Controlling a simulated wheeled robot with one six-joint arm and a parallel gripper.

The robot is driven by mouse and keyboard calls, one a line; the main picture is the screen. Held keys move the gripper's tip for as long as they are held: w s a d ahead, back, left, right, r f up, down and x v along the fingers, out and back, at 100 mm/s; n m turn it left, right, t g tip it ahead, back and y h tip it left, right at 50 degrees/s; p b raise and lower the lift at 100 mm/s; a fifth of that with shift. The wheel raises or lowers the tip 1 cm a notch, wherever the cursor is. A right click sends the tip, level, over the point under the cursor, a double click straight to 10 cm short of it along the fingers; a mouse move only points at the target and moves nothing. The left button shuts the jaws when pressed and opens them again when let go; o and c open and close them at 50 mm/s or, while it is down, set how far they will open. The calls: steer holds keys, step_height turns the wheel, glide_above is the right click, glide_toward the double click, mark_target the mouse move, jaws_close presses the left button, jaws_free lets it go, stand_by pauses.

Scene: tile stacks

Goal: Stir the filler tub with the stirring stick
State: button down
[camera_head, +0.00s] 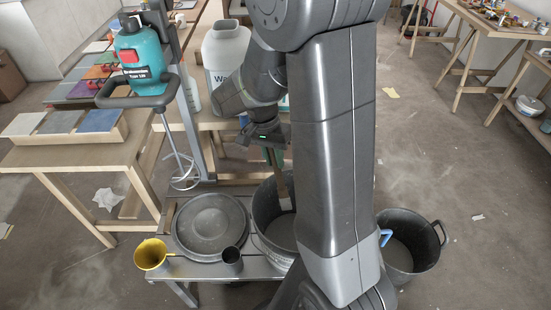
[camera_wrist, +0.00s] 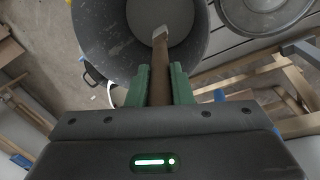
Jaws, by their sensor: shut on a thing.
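My gripper (camera_head: 272,150) is shut on the stirring stick (camera_head: 281,183), a brown wooden stick with a pale lower end. In the wrist view its green fingers (camera_wrist: 159,82) press the stick (camera_wrist: 160,62) from both sides. The stick points down into the filler tub (camera_head: 260,208), a dark grey bucket on the low bench. The tub (camera_wrist: 98,35) holds a pale grey mass (camera_wrist: 172,14), and the stick's pale end is over it in the wrist view. I cannot tell whether it touches the mass. My arm hides the tub's right side in the head view.
A round grey lid (camera_head: 210,222) lies left of the tub, with a yellow cup (camera_head: 151,254) and a dark cup (camera_head: 232,258) in front. A teal mixer (camera_head: 140,58) hangs on a stand. A white jug (camera_head: 224,50) stands behind. Another bucket (camera_head: 408,262) stands right.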

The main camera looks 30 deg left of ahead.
steer(key=shift+p+v, duration=2.6)
steer(key=shift+v, duration=1)
steer(key=shift+d+p+v, duration=0.2)
steer(key=shift+p+v, duration=0.6)
steer(key=shift+v, duration=0.2)
steer(key=shift+d+p+v, duration=0.2)
steer(key=shift+p+v, duration=0.55)
steer(key=shift+v, duration=0.25)
